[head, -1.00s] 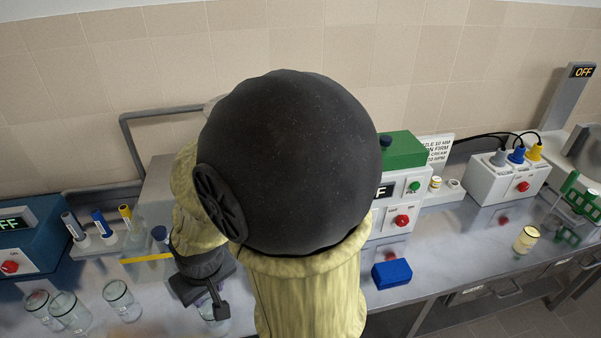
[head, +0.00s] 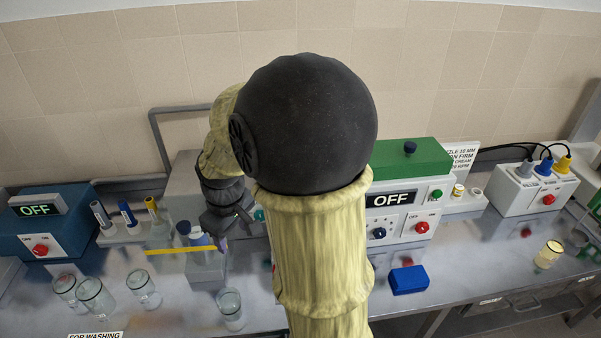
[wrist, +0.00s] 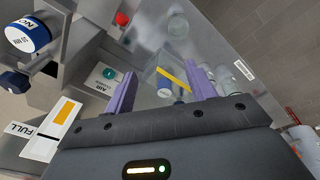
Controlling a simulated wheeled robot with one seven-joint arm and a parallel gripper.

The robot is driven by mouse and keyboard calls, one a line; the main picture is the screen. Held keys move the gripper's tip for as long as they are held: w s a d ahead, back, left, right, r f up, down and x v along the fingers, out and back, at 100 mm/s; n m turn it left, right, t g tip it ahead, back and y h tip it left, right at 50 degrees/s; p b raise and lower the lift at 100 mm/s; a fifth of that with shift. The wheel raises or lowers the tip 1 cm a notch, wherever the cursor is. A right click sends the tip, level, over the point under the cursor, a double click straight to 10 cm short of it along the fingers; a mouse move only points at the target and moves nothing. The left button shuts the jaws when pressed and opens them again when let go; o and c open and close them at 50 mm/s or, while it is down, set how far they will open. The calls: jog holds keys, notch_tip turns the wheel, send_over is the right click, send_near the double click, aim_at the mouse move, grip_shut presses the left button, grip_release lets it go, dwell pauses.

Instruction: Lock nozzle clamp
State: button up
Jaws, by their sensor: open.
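A white-and-blue nozzle marked 10 MM (wrist: 30,36) sits in a grey holder at the upper left of the wrist view. A dark blue knob (wrist: 15,82) is beside it at the left edge; it also shows in the head view (head: 183,228), left of my gripper. I cannot tell whether this knob belongs to the clamp or how it is set. My gripper (wrist: 163,72) is open, its purple fingers apart with nothing held between them. In the head view my gripper (head: 222,242) hangs beside the nozzle area, partly hidden by my arm.
A teal AIR button (wrist: 109,73) and a yellow strip (wrist: 174,79) lie near the fingers. Glass jars (head: 95,296) stand at front left. A blue block (head: 409,280) is to the right. A green-topped control box (head: 412,155) reads OFF. Open bench lies between the jars and block.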

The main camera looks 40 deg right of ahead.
jog(key=w+d+r+n+g+p, duration=0.1)
jog(key=d+r+n, duration=0.3)
jog(key=d+r, duration=0.4)
jog(key=w+d+r+n+p, duration=0.3)
jog(key=d+r, duration=0.6)
jog(key=d, duration=0.6)
jog(key=shift+w+d+r+n+g, duration=0.15)
jog(key=shift+w+d+n+g, duration=0.3)
jog(key=shift+w, duration=0.3)
jog(key=shift+a, duration=0.15)
notch_tip(320, 180, down, 17)
jog(key=p, duration=0.4)
jog(key=shift+f+p, duration=0.2)
jog(key=shift+p, duration=0.2)
jog(key=c, duration=1)
